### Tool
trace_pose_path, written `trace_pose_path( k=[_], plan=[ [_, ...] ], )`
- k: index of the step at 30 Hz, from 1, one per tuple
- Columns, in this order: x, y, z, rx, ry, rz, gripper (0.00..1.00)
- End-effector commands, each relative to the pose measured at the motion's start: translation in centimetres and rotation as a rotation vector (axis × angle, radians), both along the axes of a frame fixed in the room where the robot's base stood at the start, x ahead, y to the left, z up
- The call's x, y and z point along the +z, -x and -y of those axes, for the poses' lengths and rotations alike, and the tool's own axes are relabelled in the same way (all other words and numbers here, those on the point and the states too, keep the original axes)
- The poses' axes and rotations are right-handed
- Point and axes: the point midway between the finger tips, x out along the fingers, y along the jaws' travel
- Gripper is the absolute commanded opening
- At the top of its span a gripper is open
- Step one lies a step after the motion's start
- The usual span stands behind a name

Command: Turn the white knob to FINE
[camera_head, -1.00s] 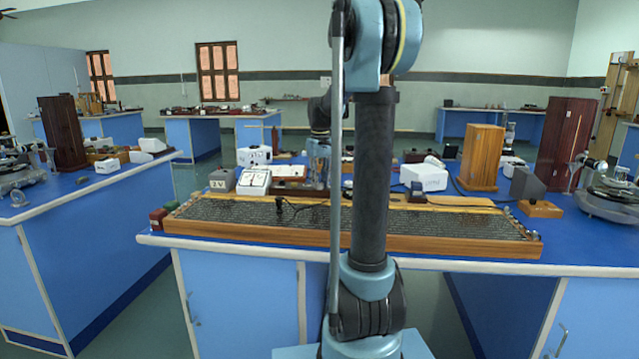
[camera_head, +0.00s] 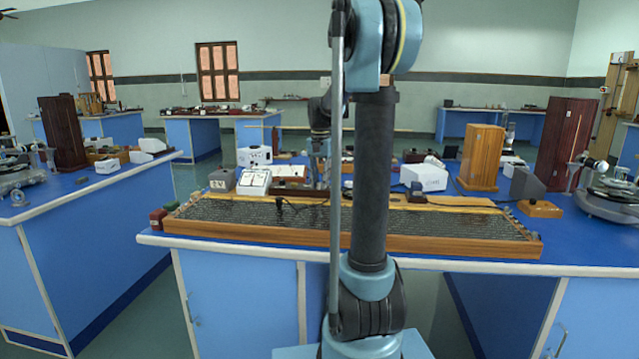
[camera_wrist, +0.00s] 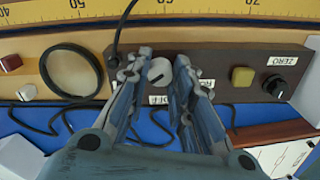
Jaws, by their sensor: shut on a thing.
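The white knob (camera_wrist: 159,72) shows in the wrist view as a pale round dial with a dark slot line across it. It sits on the brown panel (camera_wrist: 218,62) of an instrument. My gripper (camera_wrist: 159,78) is shut on the knob, with one finger at each side. A label reading OFF (camera_wrist: 158,99) is just below the knob. Another label (camera_wrist: 206,84) to its right is mostly covered by a finger. I cannot read FINE anywhere. In the head view my gripper (camera_head: 322,178) is small, over the instruments behind the long wooden board, and the knob cannot be made out.
Right of the knob are a yellow button (camera_wrist: 242,77) and a black knob (camera_wrist: 277,86) under a ZERO label (camera_wrist: 283,61). A dark ring (camera_wrist: 72,69) and a thin black cable (camera_wrist: 122,30) are to the left. A long wooden board (camera_head: 350,237) fills the bench front.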

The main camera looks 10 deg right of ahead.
Motion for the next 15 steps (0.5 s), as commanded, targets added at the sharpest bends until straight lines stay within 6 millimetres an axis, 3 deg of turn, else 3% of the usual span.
trace_pose_path(
  k=[15],
  plan=[
    [0.14, -0.35, -0.03, -0.135, 0.000, 0.006, 0.00]
  ],
)
